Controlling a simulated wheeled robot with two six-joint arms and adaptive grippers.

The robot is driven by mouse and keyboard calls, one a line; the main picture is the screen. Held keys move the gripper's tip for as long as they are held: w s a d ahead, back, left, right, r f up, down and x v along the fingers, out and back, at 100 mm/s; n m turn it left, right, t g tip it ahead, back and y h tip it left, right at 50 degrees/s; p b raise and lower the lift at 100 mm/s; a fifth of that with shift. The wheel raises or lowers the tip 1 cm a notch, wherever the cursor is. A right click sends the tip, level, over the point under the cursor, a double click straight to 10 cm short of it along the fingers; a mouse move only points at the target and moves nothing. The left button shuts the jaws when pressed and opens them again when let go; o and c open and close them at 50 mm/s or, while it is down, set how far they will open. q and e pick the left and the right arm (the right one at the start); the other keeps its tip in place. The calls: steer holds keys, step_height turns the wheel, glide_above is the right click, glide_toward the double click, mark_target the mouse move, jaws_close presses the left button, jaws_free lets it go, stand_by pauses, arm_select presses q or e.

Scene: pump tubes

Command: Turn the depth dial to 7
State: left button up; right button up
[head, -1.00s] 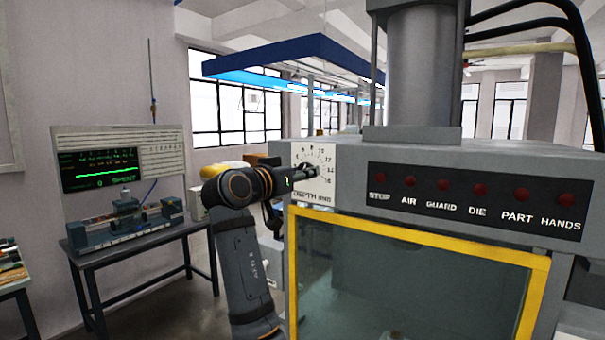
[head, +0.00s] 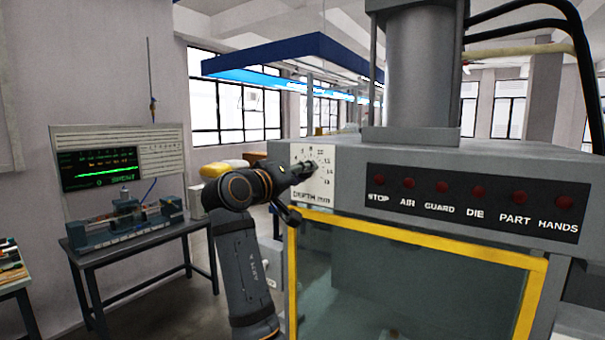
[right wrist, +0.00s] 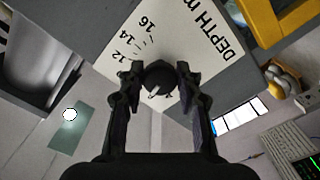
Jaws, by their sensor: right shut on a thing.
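The depth dial is a dark round knob (right wrist: 158,78) on a white plate (head: 313,191) printed with numbers and "DEPTH mm", on the upper left of the press front. My right gripper (right wrist: 158,71) is shut on the knob, with one finger on each side of it. In the head view the right gripper (head: 303,171) reaches the plate from the left and covers much of the dial. In the right wrist view, 12, 14 and 16 show beside the knob. The lower numbers are hidden, and I cannot tell the dial's setting. My left gripper is not in view.
A panel (head: 472,203) with a row of red lamps lies right of the dial. A yellow-framed guard window (head: 410,275) is below it. A bench (head: 130,238) with a test rig and green-trace screen (head: 98,169) stands at the left, apart from my arm.

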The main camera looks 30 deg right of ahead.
steer(key=shift+r, duration=0.1)
stand_by(0.4)
steer(key=o, duration=1.2)
steer(key=shift+a, duration=0.1)
steer(key=shift+c, duration=0.2)
step_height(320, 180, up, 10)
steer(key=shift+w, duration=0.15)
